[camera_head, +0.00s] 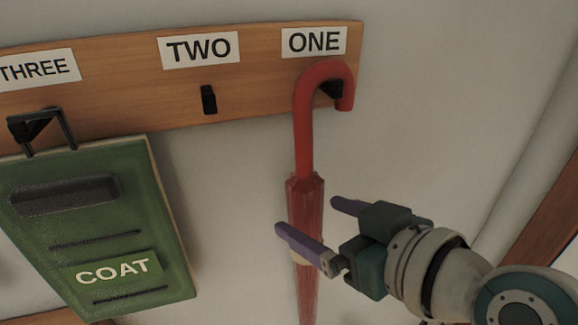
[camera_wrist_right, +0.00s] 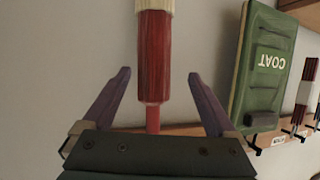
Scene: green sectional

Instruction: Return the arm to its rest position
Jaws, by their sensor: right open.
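A red umbrella (camera_head: 306,205) with a curved handle hangs from the black hook under the label ONE (camera_head: 314,42). My right gripper (camera_head: 310,216) is beside its folded body in the head view, with one purple finger overlapping the umbrella's left part and the other to its right. In the wrist view the right gripper (camera_wrist_right: 161,76) is open, and the umbrella (camera_wrist_right: 155,60) shows upside down between the two spread fingers. Neither finger visibly presses on it; the exact depth gap cannot be told. My left gripper is not in view.
A wooden board (camera_head: 255,85) carries the hooks. The hook under TWO (camera_head: 208,99) is empty. A green COAT panel (camera_head: 95,230) hangs under THREE (camera_head: 38,67). In the wrist view a red and white item (camera_wrist_right: 305,92) hangs farther right. The wall right of the umbrella looks clear.

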